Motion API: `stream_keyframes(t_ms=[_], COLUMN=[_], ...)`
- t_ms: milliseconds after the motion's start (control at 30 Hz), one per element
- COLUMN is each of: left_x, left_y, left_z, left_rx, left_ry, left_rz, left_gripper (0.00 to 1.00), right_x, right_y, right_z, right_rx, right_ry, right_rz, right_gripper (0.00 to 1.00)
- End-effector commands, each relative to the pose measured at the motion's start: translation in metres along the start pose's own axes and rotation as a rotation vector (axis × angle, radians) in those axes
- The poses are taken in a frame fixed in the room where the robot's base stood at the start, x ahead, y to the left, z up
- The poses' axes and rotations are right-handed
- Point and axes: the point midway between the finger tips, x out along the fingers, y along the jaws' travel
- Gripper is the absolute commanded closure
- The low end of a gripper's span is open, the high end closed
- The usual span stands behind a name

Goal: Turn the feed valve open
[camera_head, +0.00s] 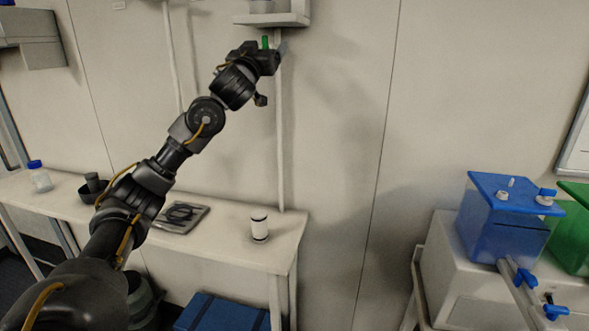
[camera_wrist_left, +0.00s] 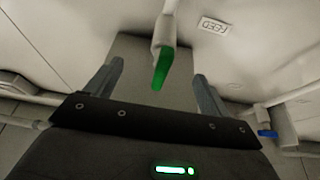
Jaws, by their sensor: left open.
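The feed valve has a green handle (camera_wrist_left: 161,66) on a pale stem, beside a small upside-down label (camera_wrist_left: 213,25) that seems to read FEED. In the head view the green handle (camera_head: 265,42) shows as a small strip at my left gripper, just below a wall shelf. My left gripper (camera_head: 279,50) is raised against the wall area with its arm stretched up. In the left wrist view my left gripper (camera_wrist_left: 158,72) is open, with a finger on each side of the handle and clear gaps to both. Contact is not visible. My right gripper is out of view.
A blue handle (camera_wrist_left: 267,134) sits on another pipe at the right of the wrist view. The shelf (camera_head: 272,19) is close above the gripper. Below is a bench (camera_head: 285,228) with a white container (camera_head: 259,223). A blue tank (camera_head: 505,225) stands far right.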

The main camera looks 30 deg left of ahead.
Motion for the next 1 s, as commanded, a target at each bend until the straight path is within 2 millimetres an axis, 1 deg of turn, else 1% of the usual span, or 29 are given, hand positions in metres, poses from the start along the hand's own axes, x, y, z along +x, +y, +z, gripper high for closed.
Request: stream_keyframes(t_ms=[33, 100, 167, 333, 467, 667, 1000], left_x=[-0.011, -0.024, -0.035, -0.069, -0.097, -0.100, -0.115], left_y=[0.001, 0.001, 0.001, 0.001, 0.001, 0.021, 0.051], left_z=[0.008, 0.008, 0.008, 0.007, 0.005, 0.043, 0.107], left_rx=[0.002, 0.001, -0.001, 0.002, 0.002, 0.024, 0.064], left_ry=[-0.001, -0.002, -0.001, -0.001, 0.000, -0.066, -0.173], left_rz=[0.002, 0.002, 0.001, 0.001, 0.000, 0.024, 0.065], left_gripper=[0.18, 0.18, 0.18, 0.18, 0.18, 0.18, 0.18], right_x=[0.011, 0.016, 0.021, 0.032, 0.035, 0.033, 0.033], right_y=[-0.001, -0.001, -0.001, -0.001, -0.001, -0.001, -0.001], right_z=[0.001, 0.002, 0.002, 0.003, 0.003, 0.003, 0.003], right_rx=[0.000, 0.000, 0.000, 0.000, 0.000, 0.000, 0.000], right_ry=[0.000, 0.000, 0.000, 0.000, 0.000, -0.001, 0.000], right_rz=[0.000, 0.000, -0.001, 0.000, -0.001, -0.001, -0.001], right_gripper=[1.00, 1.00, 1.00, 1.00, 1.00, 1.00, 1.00])
